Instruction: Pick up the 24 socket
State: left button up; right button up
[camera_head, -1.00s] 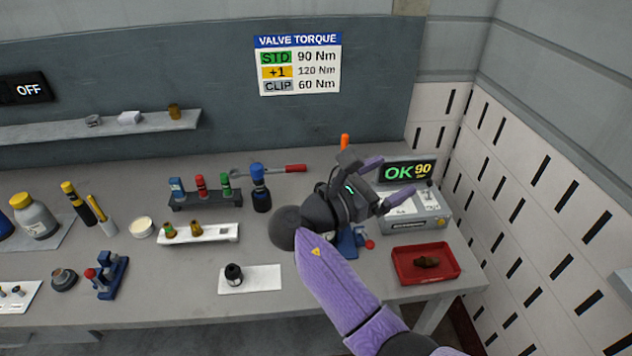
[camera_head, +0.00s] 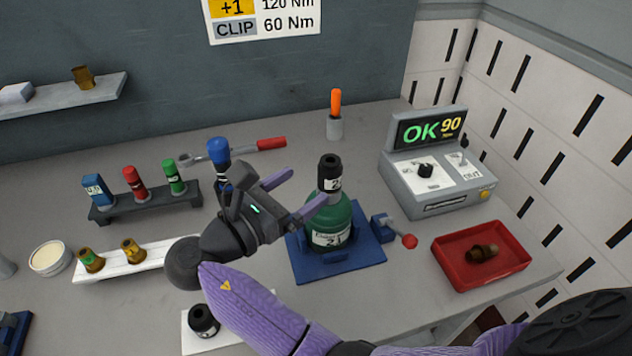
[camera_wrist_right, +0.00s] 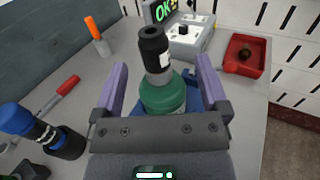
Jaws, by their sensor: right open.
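A black socket (camera_head: 329,172) stands upright on top of a green cylinder (camera_head: 330,222) in the head view. Its white label begins with a 2; the rest is unclear. The cylinder sits on a blue base (camera_head: 372,245). My right gripper (camera_head: 307,187) is open, its purple fingers pointing toward the socket from the left. In the wrist view the socket (camera_wrist_right: 153,48) stands between and beyond the open fingers (camera_wrist_right: 160,68), apparently untouched. Another black socket (camera_head: 203,320) stands on a white pad (camera_head: 190,345), partly behind my arm. My left gripper is out of view.
A grey tester (camera_head: 425,180) reading OK 90 and a red tray (camera_head: 450,262) with a brown fitting stand at right. A blue-topped tool (camera_head: 219,152) is close behind my gripper. A red-handled wrench (camera_head: 271,144) and a socket rack (camera_head: 150,204) lie further left.

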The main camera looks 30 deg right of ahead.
aim_at(338, 161)
jog(key=x, duration=0.3)
jog(key=f+b+x, duration=0.1)
jog(key=x, duration=0.2)
jog(key=w+x, duration=0.1)
jog(key=x, duration=0.2)
jog(key=shift+f, duration=0.25)
jog(key=shift+w+d, duration=0.1)
jog(key=shift+d, duration=0.35)
grip_shut()
